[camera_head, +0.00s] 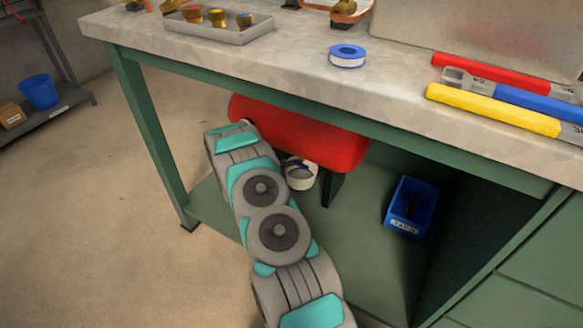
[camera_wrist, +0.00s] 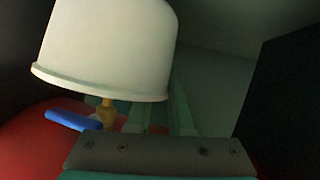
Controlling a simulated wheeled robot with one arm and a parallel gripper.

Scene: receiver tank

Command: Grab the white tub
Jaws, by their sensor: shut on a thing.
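The fingertips are partly hidden. The head view does not show the fingers.
The red tank (camera_head: 325,135) hangs below the bench top (camera_head: 290,62), close above the tub. A brass valve (camera_wrist: 106,113) with a blue lever (camera_wrist: 73,120) sits at the tub's mouth. A blue bin (camera_head: 411,207) stands on the shelf to the right. Floor at left is clear.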

